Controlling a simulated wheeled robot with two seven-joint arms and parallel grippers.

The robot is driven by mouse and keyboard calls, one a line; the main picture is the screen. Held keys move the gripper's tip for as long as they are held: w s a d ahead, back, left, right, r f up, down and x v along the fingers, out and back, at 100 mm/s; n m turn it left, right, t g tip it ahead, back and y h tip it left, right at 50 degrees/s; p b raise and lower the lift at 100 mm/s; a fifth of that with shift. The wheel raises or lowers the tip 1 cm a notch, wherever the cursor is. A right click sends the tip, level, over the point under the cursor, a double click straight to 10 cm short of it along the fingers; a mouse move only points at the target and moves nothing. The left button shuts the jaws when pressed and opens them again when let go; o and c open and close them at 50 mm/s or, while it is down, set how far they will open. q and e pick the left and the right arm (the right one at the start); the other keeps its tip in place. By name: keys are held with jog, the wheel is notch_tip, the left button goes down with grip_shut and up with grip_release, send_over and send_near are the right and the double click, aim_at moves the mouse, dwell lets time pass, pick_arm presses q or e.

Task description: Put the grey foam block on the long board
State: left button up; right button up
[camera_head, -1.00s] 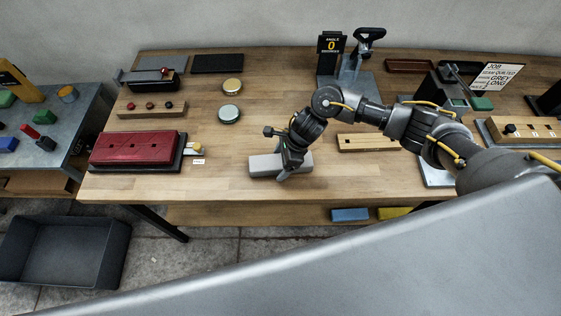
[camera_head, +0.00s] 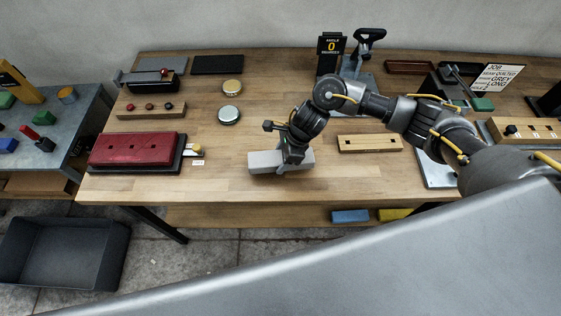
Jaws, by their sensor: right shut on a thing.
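The grey foam block (camera_head: 264,161) is a pale grey bar near the front middle of the wooden table. My right gripper (camera_head: 282,167) comes down over its middle and is shut on it; the fingers hide part of the block. The block seems at or just above the table top; the gap is hard to tell. A pale wooden board with small holes (camera_head: 369,144) lies to the right of the block. Another wooden board with holes (camera_head: 525,131) stands at the far right edge. I cannot tell which is the long board. My left gripper is not in view.
A red padded block (camera_head: 135,150) sits on a dark base at left. Two round tins (camera_head: 229,115) lie behind my gripper. A job sign (camera_head: 497,76) stands at back right. A blue block (camera_head: 350,216) and a yellow one (camera_head: 393,214) lie on the lower shelf.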

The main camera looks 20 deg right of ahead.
jog(key=s+d+r+b, duration=0.1)
jog(key=s+r+b, duration=0.1)
jog(key=s+r, duration=0.8)
jog(key=s, duration=0.4)
